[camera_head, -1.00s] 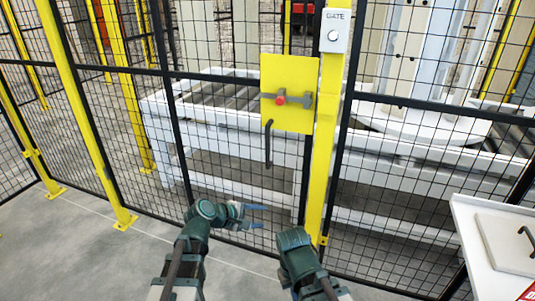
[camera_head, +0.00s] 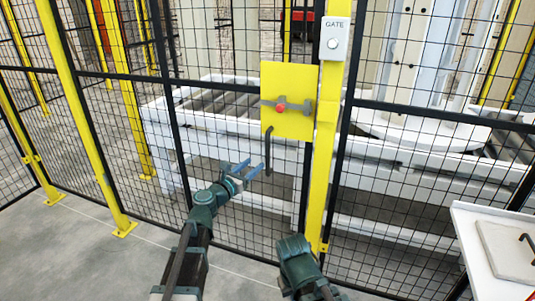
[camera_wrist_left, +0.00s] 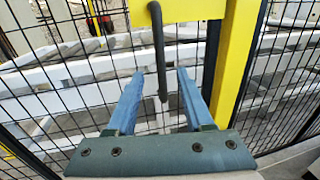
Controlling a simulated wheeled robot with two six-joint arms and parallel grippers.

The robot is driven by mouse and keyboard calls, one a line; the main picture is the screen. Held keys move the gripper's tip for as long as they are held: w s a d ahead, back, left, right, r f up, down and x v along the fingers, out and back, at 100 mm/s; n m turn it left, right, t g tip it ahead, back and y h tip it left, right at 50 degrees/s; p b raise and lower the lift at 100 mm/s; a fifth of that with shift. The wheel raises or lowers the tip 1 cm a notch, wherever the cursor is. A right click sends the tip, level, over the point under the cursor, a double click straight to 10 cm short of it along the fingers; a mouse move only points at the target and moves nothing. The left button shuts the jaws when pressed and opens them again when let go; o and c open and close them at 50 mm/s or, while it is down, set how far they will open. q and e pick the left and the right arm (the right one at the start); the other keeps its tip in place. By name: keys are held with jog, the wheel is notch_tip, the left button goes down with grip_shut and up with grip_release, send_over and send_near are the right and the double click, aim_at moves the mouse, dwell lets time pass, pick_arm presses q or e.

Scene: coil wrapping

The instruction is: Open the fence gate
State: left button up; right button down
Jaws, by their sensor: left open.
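The fence gate is a black mesh panel with a yellow latch plate (camera_head: 289,78) that carries a grey bolt with a red knob (camera_head: 281,107). A dark vertical handle (camera_head: 268,150) hangs below the plate. It also shows in the left wrist view (camera_wrist_left: 159,50). My left gripper (camera_head: 250,169) is open, with blue fingers pointing at the lower part of the handle. In the left wrist view its fingertips (camera_wrist_left: 160,73) stand one on each side of the handle, and contact cannot be told. My right arm shows at the bottom centre, and its fingers are hidden.
A yellow post (camera_head: 323,150) with a GATE button box (camera_head: 334,35) stands right of the latch plate. A white conveyor frame (camera_head: 220,123) is behind the mesh. A white table (camera_head: 470,235) stands at right. The grey floor (camera_head: 60,250) is clear at left.

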pick_arm(q)
send_over(267, 172)
jog(key=shift+w+d, duration=0.1)
jog(key=shift+w, duration=0.35)
jog(key=shift+c, duration=0.3)
grip_shut()
dwell(1.1)
